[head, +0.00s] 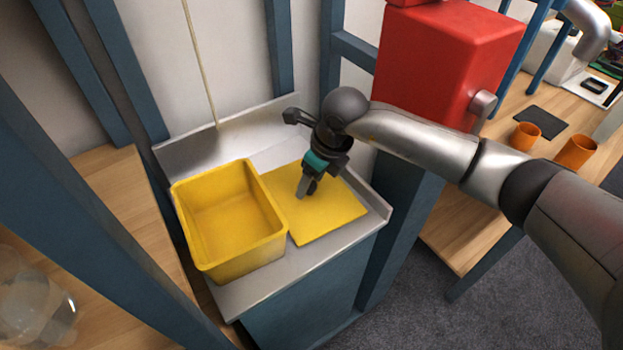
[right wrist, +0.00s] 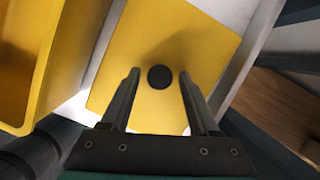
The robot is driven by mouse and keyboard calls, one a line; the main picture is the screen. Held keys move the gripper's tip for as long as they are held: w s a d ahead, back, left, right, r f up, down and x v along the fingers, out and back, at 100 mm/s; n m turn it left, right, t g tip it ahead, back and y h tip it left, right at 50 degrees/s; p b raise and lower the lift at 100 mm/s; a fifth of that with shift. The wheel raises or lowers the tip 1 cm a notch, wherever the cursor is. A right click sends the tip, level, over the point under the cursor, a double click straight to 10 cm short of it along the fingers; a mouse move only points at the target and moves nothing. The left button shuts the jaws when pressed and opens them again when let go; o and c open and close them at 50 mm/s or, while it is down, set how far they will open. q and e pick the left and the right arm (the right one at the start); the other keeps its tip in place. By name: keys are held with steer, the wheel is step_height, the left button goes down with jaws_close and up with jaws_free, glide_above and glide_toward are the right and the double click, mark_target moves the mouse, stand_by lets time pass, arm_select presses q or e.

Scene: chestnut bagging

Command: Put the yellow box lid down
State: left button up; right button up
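The yellow lid (head: 330,212) is a flat square panel lying on the metal counter, right beside the open yellow box (head: 240,258). My right gripper (head: 307,190) points down over the lid, and in the head view it hides the lid's middle. In the right wrist view the lid (right wrist: 190,38) shows a round dark knob (right wrist: 160,77). The fingers of my right gripper (right wrist: 159,74) are apart on either side of the knob, with a gap on each side. The yellow box wall (right wrist: 62,62) stands left of the lid there. My left gripper is not in view.
The metal counter (head: 270,288) has a raised back edge and blue posts around it. A red machine (head: 440,60) stands to the right. Orange cups (head: 576,152) stand on a wooden table farther right. The yellow box looks empty.

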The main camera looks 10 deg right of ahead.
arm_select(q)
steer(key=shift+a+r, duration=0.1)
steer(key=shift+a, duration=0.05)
arm_select(e)
steer(key=shift+o, duration=0.2)
steer(key=shift+r, duration=0.1)
steer(key=shift+d+r, duration=0.1)
steer(key=shift+r, duration=0.2)
steer(key=p+v, duration=0.2)
steer(key=v, duration=0.3)
step_height(320, 180, up, 6)
glide_above(318, 197)
steer(key=s+d, duration=0.1)
steer(key=s, duration=0.1)
arm_select(q)
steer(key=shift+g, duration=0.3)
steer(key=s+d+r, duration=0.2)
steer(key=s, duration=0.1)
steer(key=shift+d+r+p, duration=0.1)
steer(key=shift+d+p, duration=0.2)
steer(key=shift+p, duration=0.05)
arm_select(e)
steer(key=shift+w+r, duration=0.1)
steer(key=shift+w, duration=0.05)
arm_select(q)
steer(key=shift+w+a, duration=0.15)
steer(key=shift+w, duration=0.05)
